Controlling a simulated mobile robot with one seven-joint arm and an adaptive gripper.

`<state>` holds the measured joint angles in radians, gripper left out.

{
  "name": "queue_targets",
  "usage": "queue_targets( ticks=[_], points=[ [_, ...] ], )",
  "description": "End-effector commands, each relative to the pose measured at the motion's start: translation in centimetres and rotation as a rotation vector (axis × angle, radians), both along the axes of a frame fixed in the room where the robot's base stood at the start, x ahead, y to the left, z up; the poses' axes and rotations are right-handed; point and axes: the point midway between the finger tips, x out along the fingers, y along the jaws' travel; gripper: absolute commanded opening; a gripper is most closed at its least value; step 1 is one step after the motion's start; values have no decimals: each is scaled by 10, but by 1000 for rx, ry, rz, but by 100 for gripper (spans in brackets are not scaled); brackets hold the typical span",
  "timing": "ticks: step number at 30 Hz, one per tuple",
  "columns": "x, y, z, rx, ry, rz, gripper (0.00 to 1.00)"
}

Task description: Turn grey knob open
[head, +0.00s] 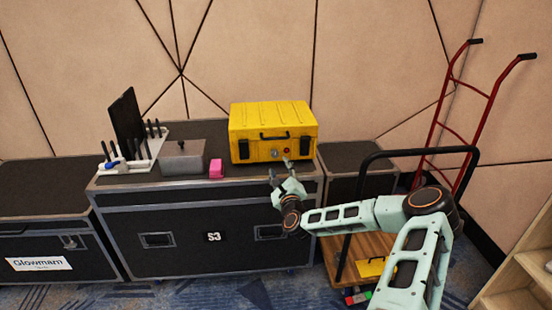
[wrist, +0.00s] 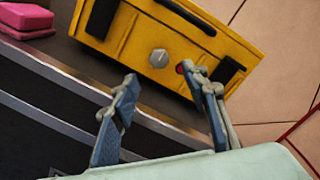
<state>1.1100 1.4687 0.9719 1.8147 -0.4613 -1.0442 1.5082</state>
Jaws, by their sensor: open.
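The grey knob (wrist: 158,58) is on the front face of the yellow case (wrist: 125,25), beside a small red button (wrist: 181,69). In the head view the knob (head: 275,154) is small, low on the front of the yellow case (head: 270,117). My gripper (wrist: 168,88) is open and empty in the wrist view, its fingers apart. The knob appears beyond and between the fingertips, and the right fingertip overlaps the case beside the red button. In the head view my gripper (head: 279,171) is just in front of the case. Contact with the knob is not visible.
The yellow case stands on a black flight case (head: 180,239). To its left are a pink block (head: 216,169), a grey lidded box (head: 183,160) and a rack with black upright items (head: 130,163). A red hand truck (head: 460,110) stands at the right.

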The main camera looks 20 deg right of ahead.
Motion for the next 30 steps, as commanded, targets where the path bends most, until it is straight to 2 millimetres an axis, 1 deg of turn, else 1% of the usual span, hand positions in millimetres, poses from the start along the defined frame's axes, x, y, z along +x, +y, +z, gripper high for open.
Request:
queue_targets(
  ticks=[1,3,9,15,21,29,30],
  points=[
    [9,-2,0,-1,-1,-1,42],
    [21,-4,-1,-1,0,0,42],
    [53,-11,-1,-3,0,2,42],
    [74,-16,-1,-2,1,2,42],
    [83,-17,-1,-1,3,4,42],
    [83,-18,-1,-1,3,2,42],
    [83,-18,-1,-1,3,3,38]
  ],
)
